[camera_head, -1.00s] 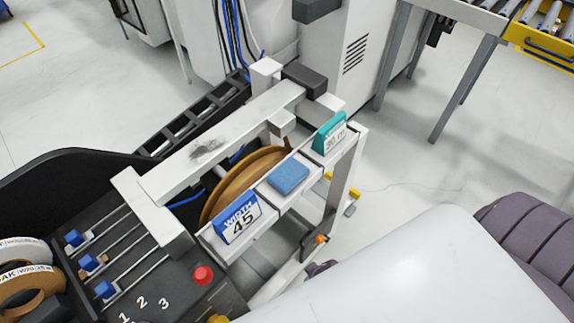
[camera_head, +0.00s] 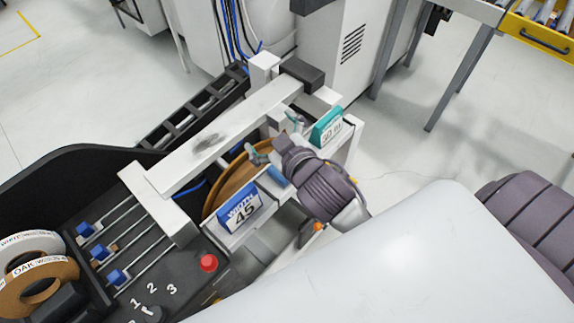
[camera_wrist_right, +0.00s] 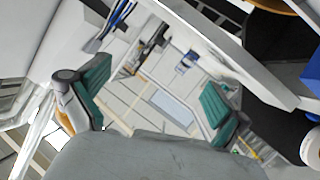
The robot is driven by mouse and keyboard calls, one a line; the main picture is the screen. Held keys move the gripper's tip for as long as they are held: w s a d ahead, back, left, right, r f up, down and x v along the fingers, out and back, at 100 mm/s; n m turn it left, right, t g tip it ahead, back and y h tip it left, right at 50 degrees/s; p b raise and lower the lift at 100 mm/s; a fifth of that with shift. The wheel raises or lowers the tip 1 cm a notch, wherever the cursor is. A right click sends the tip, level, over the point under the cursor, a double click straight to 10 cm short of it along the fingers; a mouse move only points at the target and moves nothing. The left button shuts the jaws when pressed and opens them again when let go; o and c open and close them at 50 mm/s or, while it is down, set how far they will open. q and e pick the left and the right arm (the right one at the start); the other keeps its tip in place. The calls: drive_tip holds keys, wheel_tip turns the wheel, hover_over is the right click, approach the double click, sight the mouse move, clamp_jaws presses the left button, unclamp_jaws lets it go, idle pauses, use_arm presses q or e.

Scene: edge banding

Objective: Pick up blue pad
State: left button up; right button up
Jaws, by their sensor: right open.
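The blue pad (camera_head: 277,176) lies on the white ledge of the machine in the head view, between the blue "WIDTH 45" sign (camera_head: 240,209) and the teal "30 m" sign (camera_head: 327,127). My right arm covers most of it, leaving a small blue part showing. My right gripper (camera_head: 276,139) reaches over the ledge with its teal-tipped fingers spread and nothing between them. In the right wrist view the open fingers (camera_wrist_right: 156,100) also show empty. I cannot make out the pad for sure there. My left gripper is not in view.
A white beam (camera_head: 220,132) runs behind the ledge, and a brown roll (camera_head: 228,187) sits between them. A black panel with a red button (camera_head: 208,262) and blue sliders lies at the lower left. Open floor (camera_head: 410,160) is to the right.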

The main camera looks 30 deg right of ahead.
drive_tip(key=w+a+r+n+t+y, duration=0.1)
drive_tip(key=a+r+n+t+y, duration=0.25)
drive_tip(key=r, duration=0.45)
drive_tip(key=w+a+r+n+t+y, duration=0.25)
drive_tip(key=a+r+n+y, duration=0.25)
drive_tip(key=r, duration=0.3)
drive_tip(key=s+a+r+n+g+y, duration=0.1)
drive_tip(key=s+a+n+g+y, duration=0.45)
drive_tip(key=n+g, duration=0.4)
drive_tip(key=s+a+r+n+g+y, duration=0.2)
drive_tip(key=s+a+n+g+y, duration=0.35)
drive_tip(key=n, duration=0.75)
drive_tip(key=n+g+h, duration=0.4)
drive_tip(key=g+h, duration=0.2)
drive_tip(key=h, duration=1.4)
approach(272, 172)
drive_tip(key=d+r, duration=0.4)
drive_tip(key=shift+y, duration=0.25)
drive_tip(key=f, duration=0.2)
drive_tip(key=f+p, duration=0.1)
drive_tip(key=f, duration=0.5)
drive_tip(key=shift+w+d+f, duration=0.1)
drive_tip(key=shift+w+d, duration=0.1)
drive_tip(key=shift+d, duration=0.05)
drive_tip(key=shift+f+p, duration=0.55)
drive_tip(key=shift+p, duration=0.1)
wheel_tip(272, 172, down, 4)
drive_tip(key=shift+r+p, duration=0.15)
drive_tip(key=shift+p, duration=0.55)
drive_tip(key=shift+f, duration=0.35)
